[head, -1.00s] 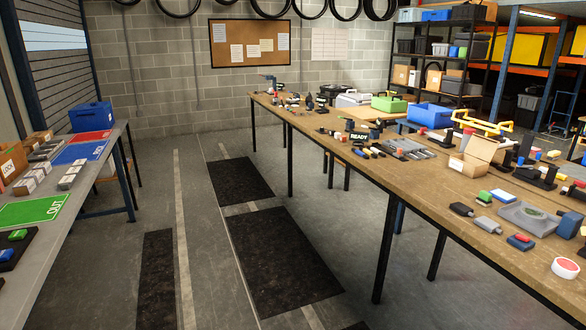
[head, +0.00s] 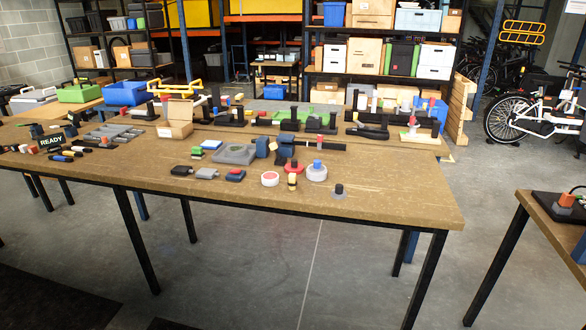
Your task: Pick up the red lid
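A low white round container with a red top (head: 270,179) stands near the front edge of the long wooden table, right of its middle. A red piece (head: 293,168) lies just behind it, partly hidden by the grey round piece with a blue top (head: 316,171) and other small parts. I cannot tell for certain which of these red things is the lid. My gripper is not in view.
The wooden table (head: 400,204) holds many small parts; its right front corner is clear. A small yellow and black piece (head: 292,182) and a grey disc with a black knob (head: 339,191) stand close by. An open cardboard box (head: 176,129) stands further left. Another table (head: 555,225) is at right.

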